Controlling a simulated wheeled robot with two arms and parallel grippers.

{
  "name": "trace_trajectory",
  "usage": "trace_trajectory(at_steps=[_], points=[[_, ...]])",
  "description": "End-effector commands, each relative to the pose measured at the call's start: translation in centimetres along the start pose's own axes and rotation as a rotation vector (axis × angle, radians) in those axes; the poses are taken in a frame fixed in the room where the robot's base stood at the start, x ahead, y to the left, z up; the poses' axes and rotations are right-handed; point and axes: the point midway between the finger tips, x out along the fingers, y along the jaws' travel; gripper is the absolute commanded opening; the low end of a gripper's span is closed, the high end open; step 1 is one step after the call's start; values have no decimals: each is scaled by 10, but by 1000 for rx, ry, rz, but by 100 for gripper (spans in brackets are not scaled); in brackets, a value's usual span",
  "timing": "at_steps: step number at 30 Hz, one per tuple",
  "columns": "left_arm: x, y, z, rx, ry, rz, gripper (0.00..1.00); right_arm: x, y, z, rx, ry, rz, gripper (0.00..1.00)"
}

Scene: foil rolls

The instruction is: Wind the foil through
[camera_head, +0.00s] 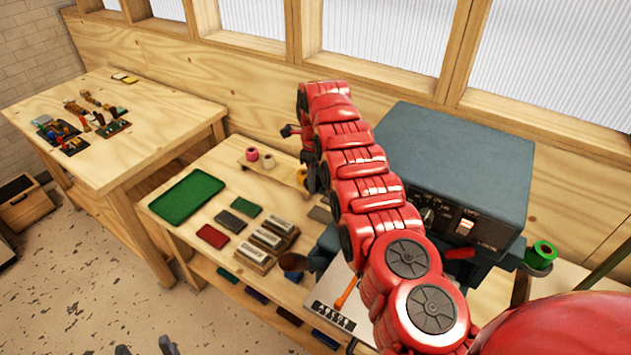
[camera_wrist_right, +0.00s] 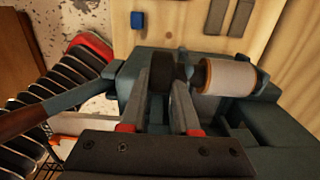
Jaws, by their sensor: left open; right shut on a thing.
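A blue-grey machine (camera_head: 455,165) with a dial and a switch stands at right of the bench. A green roll (camera_head: 541,252) sits on its right side. In the right wrist view a pale roll (camera_wrist_right: 231,78) with an orange-brown rim sits on a dark spindle. My right gripper (camera_wrist_right: 170,72) is shut on a dark round part left of this roll; what it is exactly is unclear. My left gripper (camera_head: 146,347) is open and empty at the bottom edge, over the floor.
The bench holds a green tray (camera_head: 187,199), several coloured blocks and a wooden board (camera_head: 285,176) with a pink spool (camera_head: 252,154) and a cream spool (camera_head: 268,161). A brown-gripped lever (camera_head: 293,262) juts left. A second table (camera_head: 130,150) stands at left.

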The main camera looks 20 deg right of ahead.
Motion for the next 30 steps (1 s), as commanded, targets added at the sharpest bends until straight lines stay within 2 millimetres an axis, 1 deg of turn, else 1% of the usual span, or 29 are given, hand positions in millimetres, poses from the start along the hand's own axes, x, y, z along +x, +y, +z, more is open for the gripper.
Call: trace_trajectory(at_steps=[4, 9, 14, 17, 20, 21, 24, 27, 30], points=[[-1, 0, 0, 0, 0, 0, 60, 2, 0, 1, 4, -8, 6, 0], [-3, 0, 0, 0, 0, 0, 60, 5, 2, 7, 10, -58, 23, 0], [-8, 0, 1, 0, 0, 0, 60, 6, 2, 6, 10, -103, 22, 0], [-20, 1, 3, 0, 0, 0, 60, 9, 1, 3, 4, -129, 8, 0], [-42, 2, 7, 0, 0, 0, 60, 12, -1, 1, -2, -161, -6, 0], [-52, 3, 9, 0, 0, 0, 60, 12, -1, 2, -3, -177, -8, 0], [-70, 4, 12, 0, 0, 0, 60, 10, -2, 1, -2, -210, -9, 0], [-80, 4, 14, 0, 0, 0, 60, 8, -1, -1, -1, -234, -6, 0], [-84, 4, 14, 0, 0, 0, 60, 5, 0, -1, -2, -248, -3, 0]])
